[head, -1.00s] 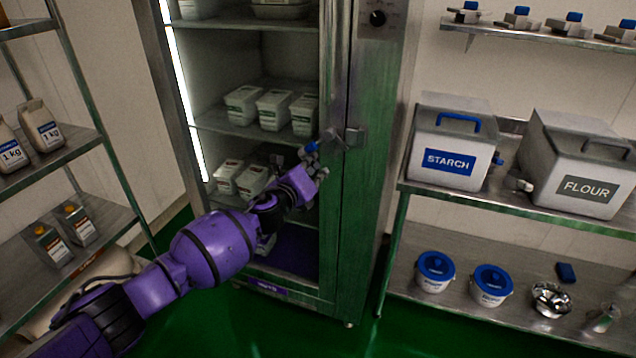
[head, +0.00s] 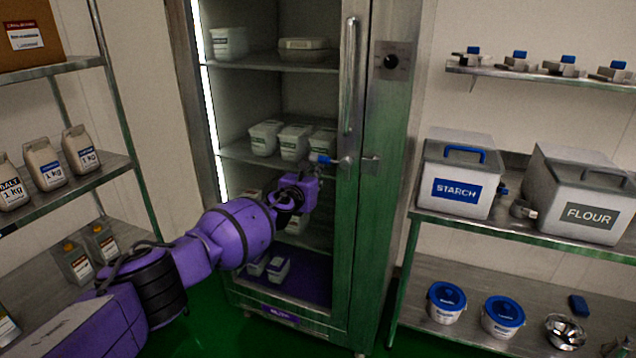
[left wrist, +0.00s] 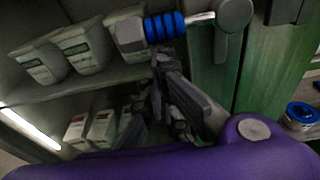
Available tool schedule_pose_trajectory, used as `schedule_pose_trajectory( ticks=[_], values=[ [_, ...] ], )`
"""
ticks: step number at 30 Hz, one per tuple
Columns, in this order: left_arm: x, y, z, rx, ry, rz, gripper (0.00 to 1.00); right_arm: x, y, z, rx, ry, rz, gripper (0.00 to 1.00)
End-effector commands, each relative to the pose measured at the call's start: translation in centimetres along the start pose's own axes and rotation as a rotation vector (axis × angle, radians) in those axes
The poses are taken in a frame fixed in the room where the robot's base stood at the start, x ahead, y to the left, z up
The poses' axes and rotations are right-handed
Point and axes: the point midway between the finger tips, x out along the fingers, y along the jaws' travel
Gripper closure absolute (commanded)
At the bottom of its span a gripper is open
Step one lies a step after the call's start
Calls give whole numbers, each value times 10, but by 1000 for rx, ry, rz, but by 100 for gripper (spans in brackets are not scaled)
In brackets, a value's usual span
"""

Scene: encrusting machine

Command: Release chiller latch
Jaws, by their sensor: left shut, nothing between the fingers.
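The chiller (head: 376,230) stands in the middle of the head view with its tall glazed door closed. Its latch (head: 344,162) sits at the door's right edge, a metal lever with a blue grip pointing left. The blue grip shows large in the left wrist view (left wrist: 165,27). My left gripper (head: 314,176) is just below the blue grip, in front of the glass. In the left wrist view its dark fingers (left wrist: 178,88) are together and empty, under the lever. Whether they touch it I cannot tell. My right gripper is not in view.
A vertical door handle (head: 349,75) rises above the latch. White tubs (head: 294,142) stand on shelves behind the glass. A rack with bags (head: 44,163) is at the left. A steel shelf with a starch bin (head: 457,190) and a flour bin (head: 590,215) is at the right.

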Motion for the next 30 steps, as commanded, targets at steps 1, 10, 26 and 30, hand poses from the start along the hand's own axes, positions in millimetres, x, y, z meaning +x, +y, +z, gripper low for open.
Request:
schedule_pose_trajectory(
  ticks=[1, 10, 26, 30],
  values=[
    [0, 1, 2, 11, 0, 2, 100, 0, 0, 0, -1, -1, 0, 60],
    [1, 2, 3, 39, 0, 5, 100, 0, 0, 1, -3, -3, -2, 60],
    [3, 4, -20, 35, 6, 6, 100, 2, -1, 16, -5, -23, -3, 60],
    [5, 10, -54, 34, 11, 8, 100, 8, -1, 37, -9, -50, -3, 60]
  ],
)
